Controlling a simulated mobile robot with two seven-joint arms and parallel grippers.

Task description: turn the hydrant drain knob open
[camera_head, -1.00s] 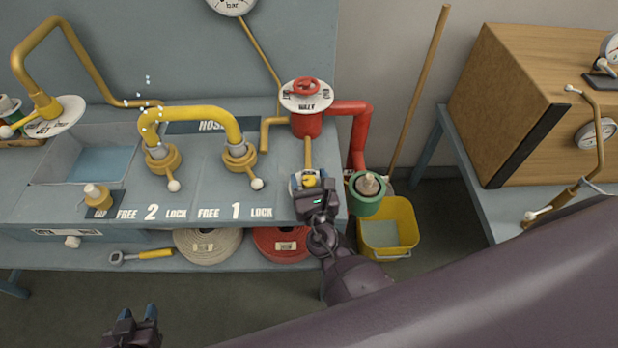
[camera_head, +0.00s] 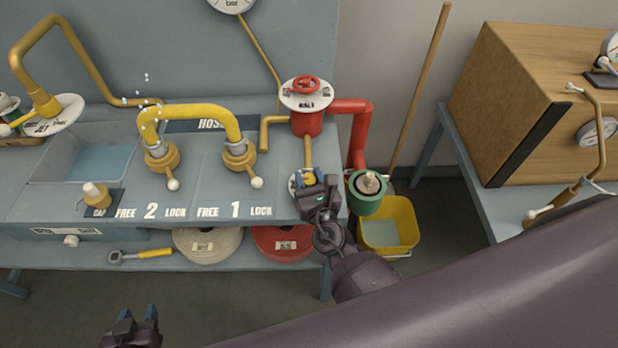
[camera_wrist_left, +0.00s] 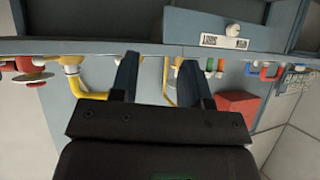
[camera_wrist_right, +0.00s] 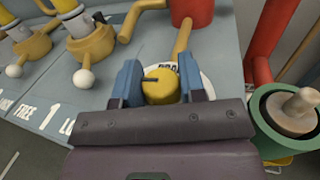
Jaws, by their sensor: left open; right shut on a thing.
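The drain knob (camera_wrist_right: 160,86) is a yellow round knob with a dark mark on top, seen in the right wrist view between the blue fingers of my right gripper (camera_wrist_right: 165,84). A white dial plate (camera_wrist_right: 206,82) lettered as a drain shows behind it. In the head view my right gripper (camera_head: 312,188) is shut on the knob (camera_head: 309,179), hiding most of it. The red hydrant (camera_head: 306,122) with a red handwheel (camera_head: 306,84) stands just behind. My left gripper (camera_head: 134,320) is open and empty, low in front of the bench.
A green-rimmed outlet (camera_head: 367,195) and a yellow bucket (camera_head: 390,228) are right of my right gripper. A yellow hose pipe (camera_head: 195,112) with white-balled levers stands to the left. Rolled hoses (camera_head: 206,244) and a wrench (camera_head: 142,255) lie on the lower shelf.

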